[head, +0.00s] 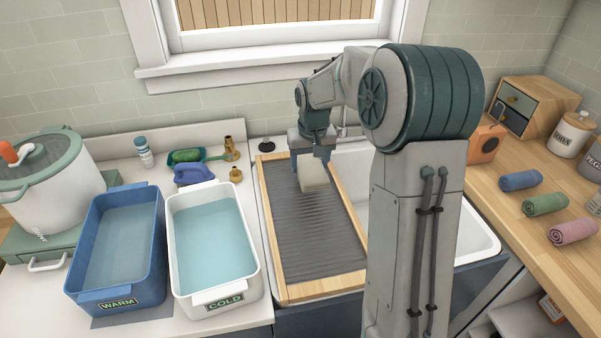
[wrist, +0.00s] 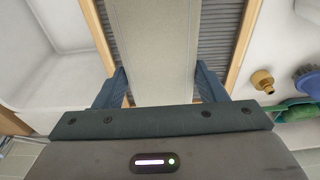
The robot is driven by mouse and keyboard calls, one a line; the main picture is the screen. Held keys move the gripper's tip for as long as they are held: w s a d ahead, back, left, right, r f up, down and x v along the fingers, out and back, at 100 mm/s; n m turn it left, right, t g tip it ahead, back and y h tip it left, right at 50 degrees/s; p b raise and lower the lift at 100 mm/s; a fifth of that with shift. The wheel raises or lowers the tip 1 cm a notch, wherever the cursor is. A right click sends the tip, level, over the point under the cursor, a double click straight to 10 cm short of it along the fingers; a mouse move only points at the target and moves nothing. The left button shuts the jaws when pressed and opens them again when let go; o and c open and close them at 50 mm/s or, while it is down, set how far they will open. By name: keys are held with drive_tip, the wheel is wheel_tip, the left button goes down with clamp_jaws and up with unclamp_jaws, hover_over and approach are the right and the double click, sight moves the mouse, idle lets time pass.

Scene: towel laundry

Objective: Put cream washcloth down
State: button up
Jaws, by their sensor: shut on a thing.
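The cream washcloth (head: 313,174) is held in my gripper (head: 313,152) over the upper part of the ridged grey washboard (head: 318,235) with a wooden frame. In the wrist view the washcloth (wrist: 155,45) hangs flat between the two blue fingers of my gripper (wrist: 160,88), which are shut on it. The ridges of the washboard (wrist: 218,40) show on both sides of the cloth. I cannot tell whether the cloth's lower edge touches the board.
A blue WARM tub (head: 118,292) and a white COLD tub (head: 212,290) of water stand left of the board. A white sink (head: 480,235) lies partly under the board. Rolled blue (head: 520,180), green (head: 545,203) and pink (head: 572,231) towels lie on the right counter.

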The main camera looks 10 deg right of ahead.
sight(301, 160)
drive_tip(key=shift+w+a+f, duration=0.45)
drive_tip(key=shift+w+a, duration=0.05)
drive_tip(key=shift+w, duration=0.1)
drive_tip(key=shift+w+a+f, duration=0.4)
drive_tip(key=shift+w+a, duration=0.05)
drive_tip(key=shift+w, duration=0.15)
drive_tip(key=shift+f+p, duration=0.6)
drive_tip(key=shift+f, duration=1.45)
drive_tip(key=shift+f, duration=0.1)
drive_tip(key=shift+f, duration=0.15)
drive_tip(key=o, duration=1)
drive_tip(key=shift+o, duration=0.2)
